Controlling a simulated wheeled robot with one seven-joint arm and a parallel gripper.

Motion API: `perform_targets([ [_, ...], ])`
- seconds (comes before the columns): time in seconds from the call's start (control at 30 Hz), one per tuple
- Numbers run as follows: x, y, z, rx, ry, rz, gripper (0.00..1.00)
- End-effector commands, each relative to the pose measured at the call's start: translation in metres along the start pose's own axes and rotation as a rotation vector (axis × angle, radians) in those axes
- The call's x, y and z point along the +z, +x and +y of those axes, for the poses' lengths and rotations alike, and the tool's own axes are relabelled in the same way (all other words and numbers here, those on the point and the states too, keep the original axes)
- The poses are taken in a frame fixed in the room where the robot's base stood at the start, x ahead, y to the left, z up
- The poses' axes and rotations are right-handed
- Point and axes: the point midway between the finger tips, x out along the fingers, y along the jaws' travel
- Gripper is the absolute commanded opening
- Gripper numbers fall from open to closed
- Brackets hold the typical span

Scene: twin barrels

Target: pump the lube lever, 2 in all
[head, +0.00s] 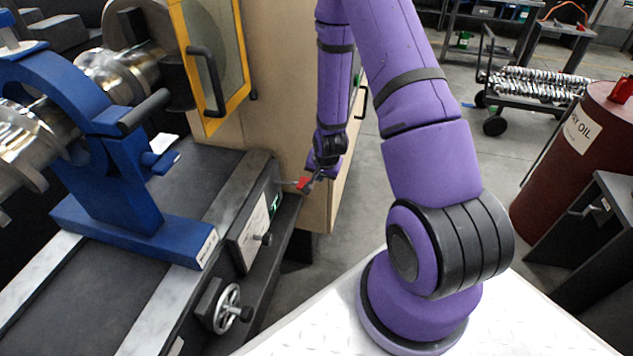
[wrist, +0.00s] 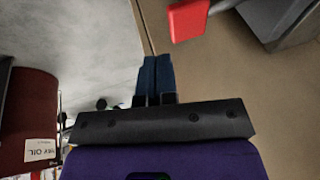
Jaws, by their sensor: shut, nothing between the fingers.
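The lube lever shows as a red grip (head: 303,184) on a thin rod at the end of the machine bed in the head view. The red grip also shows at the top of the wrist view (wrist: 188,20), ahead and to the right of my fingers. My gripper (head: 314,182) is right beside the red grip in the head view. In the wrist view my gripper (wrist: 155,62) has its two blue fingers pressed together, with nothing between them. The fingers appear apart from the red grip, though contact is hard to judge in the head view.
The machine bed with a blue steady rest (head: 130,215) lies at left. A handwheel (head: 228,308) sticks out of its front. A yellow-framed door (head: 215,60) stands above. A dark red oil barrel (head: 570,150) stands at right, with a cart (head: 530,90) behind.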

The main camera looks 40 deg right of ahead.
Motion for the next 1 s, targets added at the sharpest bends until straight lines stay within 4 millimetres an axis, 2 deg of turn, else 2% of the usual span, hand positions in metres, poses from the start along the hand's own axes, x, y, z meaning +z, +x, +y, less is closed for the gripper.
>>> perform_targets([
  [0.1,0.000,-0.017,0.003,-0.001,0.000,0.002,0.00],
  [0.3,0.000,-0.033,0.005,-0.001,-0.001,0.001,0.00],
  [1.0,0.000,-0.036,0.006,-0.001,0.000,0.001,0.00],
])
